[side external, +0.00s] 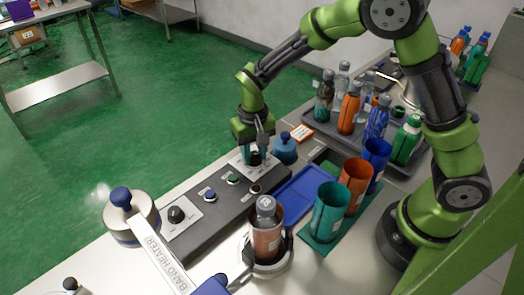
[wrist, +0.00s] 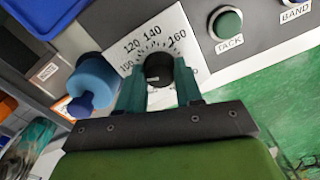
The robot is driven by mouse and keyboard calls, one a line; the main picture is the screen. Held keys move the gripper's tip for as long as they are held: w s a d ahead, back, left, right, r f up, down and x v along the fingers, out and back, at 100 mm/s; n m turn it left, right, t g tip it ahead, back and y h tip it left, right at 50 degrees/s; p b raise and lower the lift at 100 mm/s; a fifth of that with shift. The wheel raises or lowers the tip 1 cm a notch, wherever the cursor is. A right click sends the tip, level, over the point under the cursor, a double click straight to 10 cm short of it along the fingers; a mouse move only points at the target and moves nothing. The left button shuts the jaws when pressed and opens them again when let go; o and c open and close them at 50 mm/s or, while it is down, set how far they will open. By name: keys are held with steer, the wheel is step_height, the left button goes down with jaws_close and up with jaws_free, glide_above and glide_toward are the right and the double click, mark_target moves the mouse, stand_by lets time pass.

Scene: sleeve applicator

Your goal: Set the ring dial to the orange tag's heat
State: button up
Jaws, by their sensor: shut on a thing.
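My gripper (wrist: 159,88) is shut on a round black dial (wrist: 158,67), with one teal finger on each side of it. The dial sits on a white scale plate (wrist: 150,33) with marks reading 100, 120, 140 and 160. The lower part of the scale is hidden by my fingers. In the side external view my gripper (side external: 256,150) reaches down over the far end of the grey control panel (side external: 215,215). An orange-edged tag (side external: 302,133) lies on the bench near the blue-topped knob; its writing is too small to read.
A blue knobbed piece (side external: 285,150) stands close beside my gripper. The panel also has a green TACK button (wrist: 226,22) and another black knob (side external: 176,215). A bottle (side external: 266,230) stands in the band heater. Cups (side external: 330,212) and a bottle tray (side external: 330,130) are to the right.

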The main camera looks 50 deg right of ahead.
mark_target(254, 154)
steer(key=shift+m, duration=1.1)
steer(key=shift+r, duration=0.1)
steer(key=o, duration=1)
steer(key=shift+o, duration=0.2)
step_height(254, 154, up, 17)
